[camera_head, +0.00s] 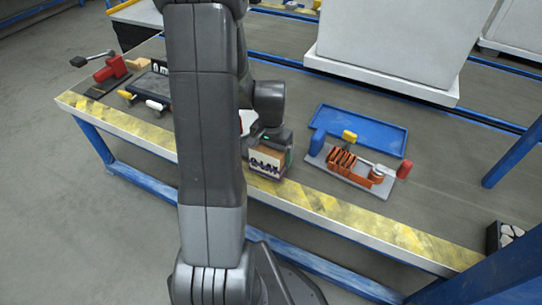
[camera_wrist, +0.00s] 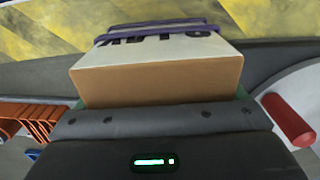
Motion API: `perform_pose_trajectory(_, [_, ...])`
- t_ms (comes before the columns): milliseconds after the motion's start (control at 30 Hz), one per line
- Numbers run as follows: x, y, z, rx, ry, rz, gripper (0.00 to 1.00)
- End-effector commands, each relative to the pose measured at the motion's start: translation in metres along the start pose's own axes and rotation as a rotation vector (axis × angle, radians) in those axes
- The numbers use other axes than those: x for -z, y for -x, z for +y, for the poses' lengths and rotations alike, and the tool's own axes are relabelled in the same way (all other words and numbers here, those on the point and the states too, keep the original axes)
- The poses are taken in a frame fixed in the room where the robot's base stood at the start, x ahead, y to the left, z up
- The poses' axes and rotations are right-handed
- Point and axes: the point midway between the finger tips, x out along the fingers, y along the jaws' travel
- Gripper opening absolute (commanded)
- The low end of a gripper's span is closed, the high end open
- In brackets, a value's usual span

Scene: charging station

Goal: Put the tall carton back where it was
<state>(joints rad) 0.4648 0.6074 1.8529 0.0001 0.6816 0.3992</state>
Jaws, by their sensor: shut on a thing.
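The carton (camera_head: 266,163) is a small box with a white side, dark lettering and a brown top. It is in my gripper (camera_head: 270,138) near the table's striped front edge, just right of my arm. In the wrist view the carton (camera_wrist: 160,72) fills the middle, with its lettered side facing away and a purple band at the far end. My gripper (camera_wrist: 160,118) is shut on it. I cannot tell whether its base touches the table. My arm hides part of the table to its left.
To the right are a blue tray (camera_head: 385,132) and a grey plate (camera_head: 365,182) with an orange coil (camera_head: 345,163). A red clamp (camera_head: 110,68) and dark case (camera_head: 152,88) lie at left. A large white block (camera_head: 395,45) stands behind. A red cylinder (camera_wrist: 288,120) is close by.

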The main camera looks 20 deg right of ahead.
Motion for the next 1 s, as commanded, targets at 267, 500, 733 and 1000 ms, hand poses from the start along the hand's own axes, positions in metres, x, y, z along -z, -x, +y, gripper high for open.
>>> perform_pose_trajectory(267, [0.0,-0.002,0.0,0.001,0.0,0.002,0.52])
perform_pose_trajectory(500, [0.0,-0.004,0.0,0.0,0.0,0.001,1.0])
perform_pose_trajectory(733, [0.0,0.001,0.0,0.001,0.0,0.001,1.0])
perform_pose_trajectory(1000, [0.001,0.053,-0.001,0.002,0.0,0.005,1.0])
